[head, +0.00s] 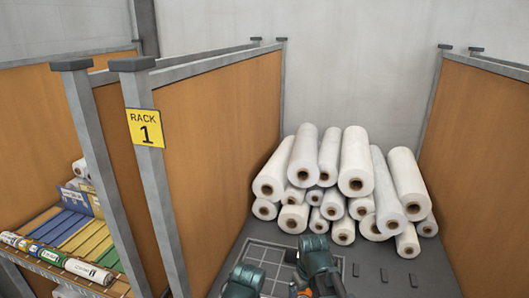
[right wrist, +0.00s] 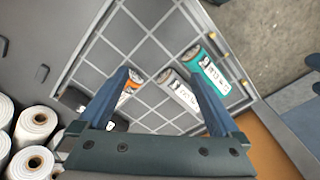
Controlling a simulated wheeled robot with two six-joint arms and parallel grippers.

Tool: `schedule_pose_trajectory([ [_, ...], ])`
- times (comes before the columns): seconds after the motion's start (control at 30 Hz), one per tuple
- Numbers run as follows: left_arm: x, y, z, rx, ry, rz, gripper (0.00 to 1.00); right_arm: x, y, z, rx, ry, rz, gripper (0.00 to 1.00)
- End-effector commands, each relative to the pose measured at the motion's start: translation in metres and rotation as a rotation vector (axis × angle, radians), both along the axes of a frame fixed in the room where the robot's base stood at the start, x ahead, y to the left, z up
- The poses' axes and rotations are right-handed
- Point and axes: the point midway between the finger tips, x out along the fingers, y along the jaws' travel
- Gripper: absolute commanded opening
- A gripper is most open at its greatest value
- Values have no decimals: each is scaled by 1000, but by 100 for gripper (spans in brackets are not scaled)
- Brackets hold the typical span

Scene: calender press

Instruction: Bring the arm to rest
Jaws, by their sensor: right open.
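My right gripper (right wrist: 156,78) is open in the right wrist view, its two blue fingers spread apart with nothing held between them. Beyond the fingers is a gridded tray (right wrist: 128,35) holding small labelled rolls: an orange and white one (right wrist: 135,84) near the left fingertip, a white one (right wrist: 178,90) between the fingers, and a teal one (right wrist: 208,72) near the right finger. In the head view, teal parts of my own arms show at the bottom, and neither gripper's fingers can be made out there. My left gripper is not seen.
A stack of white rolls (head: 355,175) lies between orange partitions (head: 225,130). The gridded tray (head: 262,252) is in front of it. A post carries a yellow Rack 1 sign (head: 145,127). A shelf at the left holds coloured rolls (head: 50,255).

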Motion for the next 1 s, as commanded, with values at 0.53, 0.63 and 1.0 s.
schedule_pose_trajectory([
  [0.53,0,0,-32,1,0,-3,50,-63,-18,-32,-9,4,-339,99],
  [0.63,0,0,-46,1,0,-5,50,-70,-3,-46,-25,17,-295,99],
  [1.0,0,0,-98,2,1,-11,50,-103,52,-97,-97,61,-123,99],
])
